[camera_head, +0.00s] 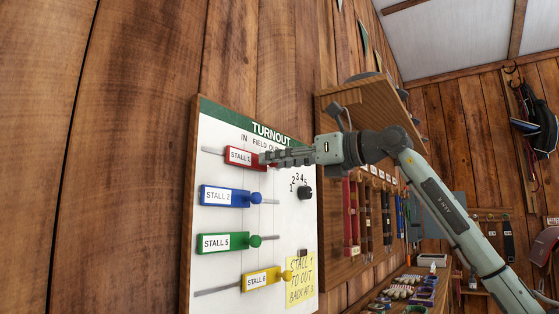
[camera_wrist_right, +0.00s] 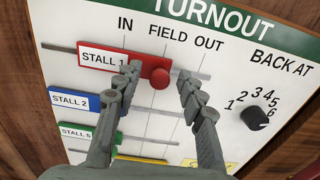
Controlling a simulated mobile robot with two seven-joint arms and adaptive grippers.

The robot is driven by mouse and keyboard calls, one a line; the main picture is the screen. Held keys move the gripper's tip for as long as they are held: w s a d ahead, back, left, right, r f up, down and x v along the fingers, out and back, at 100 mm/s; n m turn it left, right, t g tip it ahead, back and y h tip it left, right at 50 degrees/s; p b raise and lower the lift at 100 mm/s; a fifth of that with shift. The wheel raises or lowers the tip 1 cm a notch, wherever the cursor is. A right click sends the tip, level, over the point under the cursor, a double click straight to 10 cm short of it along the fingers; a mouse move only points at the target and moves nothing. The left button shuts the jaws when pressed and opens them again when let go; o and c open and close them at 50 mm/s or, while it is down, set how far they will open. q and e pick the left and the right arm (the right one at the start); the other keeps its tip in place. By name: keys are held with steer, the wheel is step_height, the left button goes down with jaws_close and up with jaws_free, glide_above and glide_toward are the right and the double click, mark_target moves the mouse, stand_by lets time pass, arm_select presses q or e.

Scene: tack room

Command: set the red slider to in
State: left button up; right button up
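The red slider (camera_head: 239,156), labelled STALL 1, is on the top track of the white TURNOUT board (camera_head: 212,130). It also shows in the right wrist view (camera_wrist_right: 100,57), where its round red knob (camera_wrist_right: 160,79) appears close to the FIELD line, right of the IN heading (camera_wrist_right: 125,24). My right gripper (camera_head: 264,158) is at the board over the red slider. In the wrist view its two fingers (camera_wrist_right: 158,73) are apart, one on each side of the knob. Whether either finger touches the knob is unclear. My left gripper is not in view.
Below are the blue slider (camera_head: 222,196), green slider (camera_head: 222,242) and yellow slider (camera_head: 262,279). A black dial (camera_head: 305,192) is to the right, above a yellow note (camera_head: 300,282). A wooden shelf unit (camera_head: 340,230) with hanging straps stands right of the board.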

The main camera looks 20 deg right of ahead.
mark_target(245, 157)
steer(key=shift+c, duration=0.5)
jaws_close()
steer(key=s+a, duration=0.2)
steer(key=shift+s+a+f, duration=0.1)
steer(key=shift+a, duration=0.3)
steer(key=shift+s+a, duration=0.75)
steer(key=shift+a, duration=0.25)
steer(key=shift+o, duration=0.5)
jaws_free()
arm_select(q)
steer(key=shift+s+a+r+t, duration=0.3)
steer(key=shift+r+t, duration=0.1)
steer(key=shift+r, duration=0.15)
